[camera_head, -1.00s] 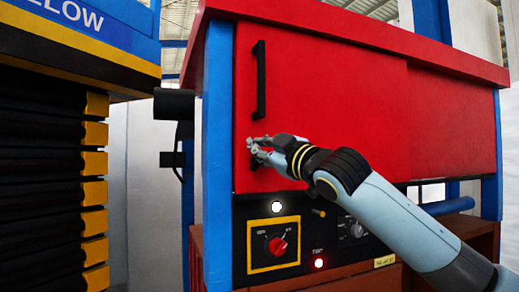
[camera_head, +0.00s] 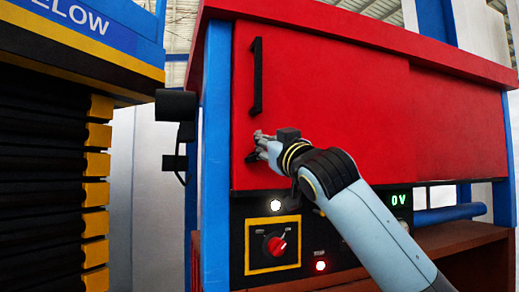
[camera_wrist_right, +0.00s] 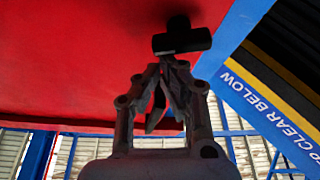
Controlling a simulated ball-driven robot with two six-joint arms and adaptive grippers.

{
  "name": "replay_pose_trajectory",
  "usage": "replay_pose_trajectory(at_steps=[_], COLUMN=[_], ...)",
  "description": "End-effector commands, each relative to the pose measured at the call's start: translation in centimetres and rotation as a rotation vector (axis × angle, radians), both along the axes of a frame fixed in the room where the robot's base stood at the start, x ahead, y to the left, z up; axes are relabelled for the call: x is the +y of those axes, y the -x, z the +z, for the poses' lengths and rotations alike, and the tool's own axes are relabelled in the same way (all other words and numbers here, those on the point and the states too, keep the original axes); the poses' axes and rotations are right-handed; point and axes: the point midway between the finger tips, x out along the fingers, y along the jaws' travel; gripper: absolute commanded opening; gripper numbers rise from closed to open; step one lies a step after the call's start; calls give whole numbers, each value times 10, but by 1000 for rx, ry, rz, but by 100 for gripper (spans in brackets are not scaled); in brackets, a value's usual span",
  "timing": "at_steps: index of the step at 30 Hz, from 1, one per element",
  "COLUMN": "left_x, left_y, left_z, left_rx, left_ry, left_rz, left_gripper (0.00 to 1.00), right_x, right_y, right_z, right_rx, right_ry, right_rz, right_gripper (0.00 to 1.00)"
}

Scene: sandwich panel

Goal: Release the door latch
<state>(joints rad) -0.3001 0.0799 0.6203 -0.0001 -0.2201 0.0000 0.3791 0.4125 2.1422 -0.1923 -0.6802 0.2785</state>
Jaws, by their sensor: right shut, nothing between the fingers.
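The red door (camera_head: 320,85) of the cabinet is shut, with a long black vertical handle (camera_head: 257,77) near its left edge. Below that handle is a small black latch (camera_head: 252,157), partly hidden by my gripper. In the right wrist view the latch (camera_wrist_right: 182,40) shows as a dark T-shaped knob on the red face. My right gripper (camera_head: 260,138) is at the latch, its fingers shut and empty. In the wrist view its fingertips (camera_wrist_right: 168,62) are just below the knob; I cannot tell if they touch it. My left gripper is not in view.
Below the door is a black control panel with a red rotary switch (camera_head: 275,245) in a yellow frame, a lit white lamp (camera_head: 276,205), a red lamp (camera_head: 320,266) and a green display (camera_head: 398,199). A black stack with yellow ends (camera_head: 97,165) stands at the left.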

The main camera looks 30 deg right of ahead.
Motion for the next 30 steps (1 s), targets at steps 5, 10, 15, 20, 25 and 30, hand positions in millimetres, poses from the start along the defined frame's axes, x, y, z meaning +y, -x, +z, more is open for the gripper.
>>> replay_pose_trajectory(at_steps=[5, 10, 15, 20, 25, 30], left_x=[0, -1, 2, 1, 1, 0], left_y=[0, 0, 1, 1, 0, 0], left_z=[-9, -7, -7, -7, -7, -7], left_rx=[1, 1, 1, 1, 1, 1], left_ry=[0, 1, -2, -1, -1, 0], left_rz=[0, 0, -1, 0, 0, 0], left_gripper=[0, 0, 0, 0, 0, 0], right_x=[2, 2, 3, 7, 14, 19], right_y=[-1, 0, 4, 26, 61, 90], right_z=[-3, -2, -3, -12, -25, -36], right_rx=[-25, -28, -28, -25, -24, -25], right_ry=[-109, -117, -115, -114, -115, -116], right_rz=[1, 0, 0, 0, 1, 0], right_gripper=[0, 0, 0, 0, 0, 0])
